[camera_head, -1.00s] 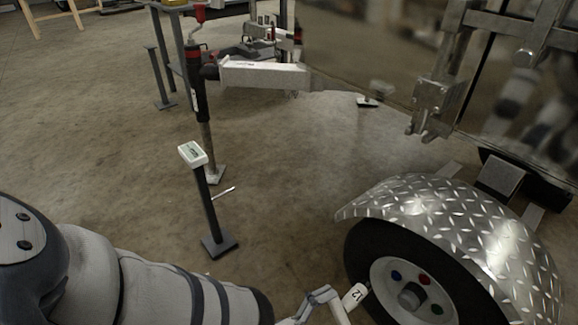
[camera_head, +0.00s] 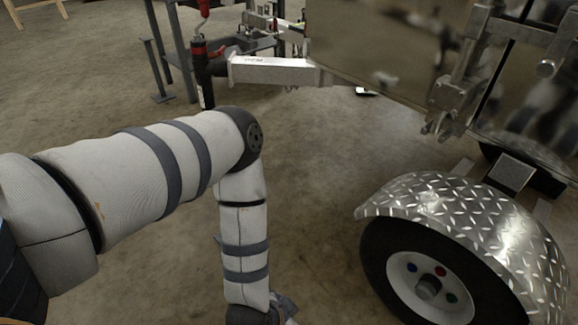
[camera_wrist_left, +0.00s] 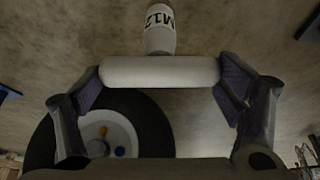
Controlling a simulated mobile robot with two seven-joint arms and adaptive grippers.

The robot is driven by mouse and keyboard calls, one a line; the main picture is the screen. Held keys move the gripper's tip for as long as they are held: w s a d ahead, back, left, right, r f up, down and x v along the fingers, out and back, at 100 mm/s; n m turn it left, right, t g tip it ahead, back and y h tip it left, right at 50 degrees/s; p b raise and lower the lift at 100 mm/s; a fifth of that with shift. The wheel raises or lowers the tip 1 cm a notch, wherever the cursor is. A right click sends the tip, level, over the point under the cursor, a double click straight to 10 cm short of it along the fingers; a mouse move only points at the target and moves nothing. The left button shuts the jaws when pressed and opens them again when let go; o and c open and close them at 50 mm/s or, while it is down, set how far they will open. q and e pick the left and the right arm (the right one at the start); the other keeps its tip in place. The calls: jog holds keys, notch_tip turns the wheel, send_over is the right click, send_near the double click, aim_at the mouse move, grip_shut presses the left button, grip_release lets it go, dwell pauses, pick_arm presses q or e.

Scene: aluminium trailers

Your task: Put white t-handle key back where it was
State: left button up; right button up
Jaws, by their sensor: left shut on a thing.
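The white t-handle key (camera_wrist_left: 160,71) fills the upper middle of the left wrist view. Its crossbar lies between the two fingers, and its stem, marked M12, points to the top of the picture. My left gripper (camera_wrist_left: 160,80) is shut on the crossbar, a finger at each end. In the head view, only a small part of this gripper shows at the bottom edge (camera_head: 285,305), below my forearm, and the key cannot be made out there. My right gripper is not in view.
The trailer wheel (camera_head: 425,280) with coloured nuts sits under a diamond-plate fender (camera_head: 460,215) at right. The trailer tongue (camera_head: 270,70) and its jack (camera_head: 205,80) stand behind my arm. Open concrete floor (camera_head: 320,170) lies between arm and wheel.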

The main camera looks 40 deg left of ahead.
pick_arm(q)
jog(key=w+a+f+b, duration=0.8)
jog(key=w+f+b, duration=0.1)
jog(key=f, duration=0.4)
jog(key=shift+w+a, duration=0.25)
jog(key=shift+w, duration=0.55)
jog(key=shift+c, duration=0.3)
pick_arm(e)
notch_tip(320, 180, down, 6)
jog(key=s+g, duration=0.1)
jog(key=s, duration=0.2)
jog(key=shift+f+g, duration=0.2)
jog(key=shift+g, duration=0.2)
pick_arm(q)
jog(key=o, duration=1.8)
jog(key=shift+c, duration=0.2)
